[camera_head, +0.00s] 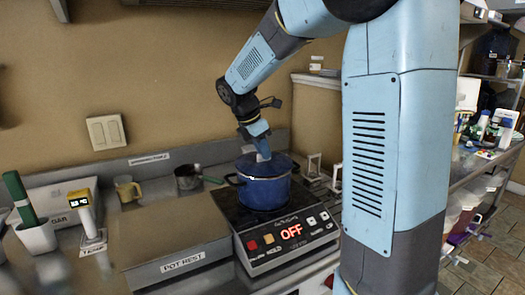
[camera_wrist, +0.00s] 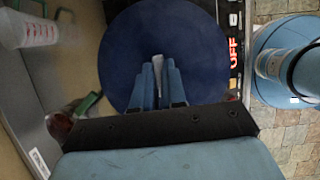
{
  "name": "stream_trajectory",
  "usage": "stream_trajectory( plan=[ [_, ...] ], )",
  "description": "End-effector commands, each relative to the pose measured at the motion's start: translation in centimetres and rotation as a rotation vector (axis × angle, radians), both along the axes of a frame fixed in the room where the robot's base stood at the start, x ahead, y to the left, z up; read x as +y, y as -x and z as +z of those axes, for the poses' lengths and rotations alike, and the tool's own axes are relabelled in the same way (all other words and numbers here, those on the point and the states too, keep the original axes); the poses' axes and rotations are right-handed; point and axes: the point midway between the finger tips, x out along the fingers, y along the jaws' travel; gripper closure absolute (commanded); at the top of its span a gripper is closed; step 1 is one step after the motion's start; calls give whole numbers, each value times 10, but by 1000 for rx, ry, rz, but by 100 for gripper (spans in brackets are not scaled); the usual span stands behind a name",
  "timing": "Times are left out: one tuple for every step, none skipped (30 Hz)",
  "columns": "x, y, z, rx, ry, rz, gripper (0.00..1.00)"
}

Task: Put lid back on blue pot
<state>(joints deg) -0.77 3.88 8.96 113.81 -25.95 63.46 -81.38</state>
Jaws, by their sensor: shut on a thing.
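The blue pot (camera_head: 264,192) stands on the black cooktop (camera_head: 230,207) in the head view. Its dark blue lid (camera_head: 280,164) is at the pot's rim; I cannot tell whether it is fully seated or just above. My gripper (camera_head: 263,152) is above the middle of the lid, pointing down. In the wrist view the lid (camera_wrist: 200,45) fills the upper middle as a round disc. My gripper (camera_wrist: 159,72) is shut on the pale handle (camera_wrist: 158,62) at its centre. The lid hides the pot in the wrist view.
The cooktop's red display (camera_head: 291,232) reads OFF. The flat pot rest (camera_head: 170,240) to its left is bare. A dark saucepan (camera_head: 188,178) with a green handle and a yellow mug (camera_head: 127,190) stand behind. A thermometer (camera_head: 88,220) stands at the left.

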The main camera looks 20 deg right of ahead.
Motion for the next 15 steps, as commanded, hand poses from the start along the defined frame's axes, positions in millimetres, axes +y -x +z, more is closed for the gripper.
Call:
stream_trajectory(
  plan=[
    [0, 0, 0, 0, 0, 0, 100],
    [0, 0, 0, 0, 0, 0, 100],
    [0, 0, 0, 0, 0, 0, 100],
    [0, 0, 0, 0, 0, 0, 100],
    [0, 0, 0, 0, 0, 0, 100],
    [0, 0, 0, 0, 0, 0, 100],
    [0, 0, 0, 0, 0, 0, 100],
    [0, 0, 0, 0, 0, 0, 100],
    [0, 0, 0, 0, 0, 0, 100],
    [0, 0, 0, 0, 0, 0, 86],
    [0, 0, 0, 0, 0, 0, 83],
    [0, 0, 0, 0, 0, 0, 79],
    [0, 0, 0, 0, 0, 0, 77],
    [0, 0, 0, 0, 0, 0, 74],
    [0, 0, 0, 0, 0, 0, 70]
  ],
)
